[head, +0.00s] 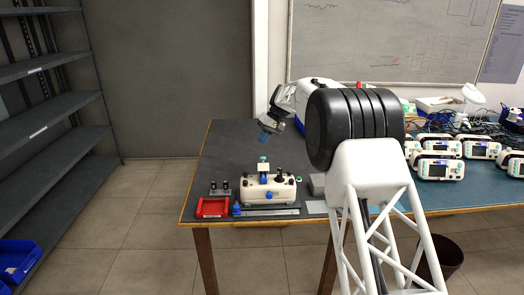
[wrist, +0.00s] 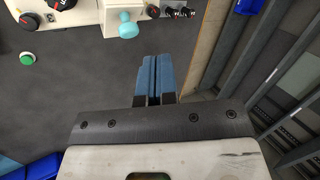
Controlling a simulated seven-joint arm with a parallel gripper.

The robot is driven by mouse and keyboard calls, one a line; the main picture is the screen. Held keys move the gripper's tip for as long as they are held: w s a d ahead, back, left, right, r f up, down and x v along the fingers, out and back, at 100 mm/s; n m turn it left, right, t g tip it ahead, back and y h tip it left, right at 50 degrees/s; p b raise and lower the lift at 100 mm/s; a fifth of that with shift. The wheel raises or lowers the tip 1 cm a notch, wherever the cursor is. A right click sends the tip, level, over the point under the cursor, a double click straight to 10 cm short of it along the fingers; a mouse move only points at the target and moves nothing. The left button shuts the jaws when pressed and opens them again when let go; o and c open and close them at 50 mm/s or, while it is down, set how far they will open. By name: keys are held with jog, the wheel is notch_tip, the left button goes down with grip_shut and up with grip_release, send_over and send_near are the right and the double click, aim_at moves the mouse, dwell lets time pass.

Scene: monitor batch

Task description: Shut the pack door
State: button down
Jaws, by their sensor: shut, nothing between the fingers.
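My gripper (head: 264,134) is raised over the left part of the bench, behind and above a white unit (head: 254,190) with black knobs and blue parts. Its blue fingers (wrist: 154,78) are together and empty in the wrist view. The white unit (wrist: 88,14) shows at the top left there, with a pale teal knob (wrist: 128,26), apart from the fingers. I cannot make out a pack door or its position in either view. Several white monitors (head: 440,168) stand on the right of the bench.
A red tray (head: 213,208) and a small dark stand with posts (head: 220,188) are left of the white unit. A grey strip (head: 268,212) lies in front. A green button (head: 299,178) sits beside it. The bench (head: 228,150) is clear at the back left. Shelves (head: 50,125) stand left.

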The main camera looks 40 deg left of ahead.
notch_tip(320, 180, up, 8)
jog(key=w+a+m+t+h, duration=0.1)
jog(key=a+m+t+h, duration=0.1)
jog(key=t, duration=0.3)
jog(key=shift+w+a+m+h, duration=0.35)
jog(key=shift+m+h, duration=0.25)
jog(key=shift+m, duration=0.3)
jog(key=shift+f, duration=0.3)
send_near(263, 165)
jog(key=w+a+f, duration=0.3)
jog(key=a+f, duration=0.1)
jog(key=shift+s+d+f, duration=0.15)
jog(key=shift+d+f, duration=0.35)
jog(key=shift+f, duration=0.05)
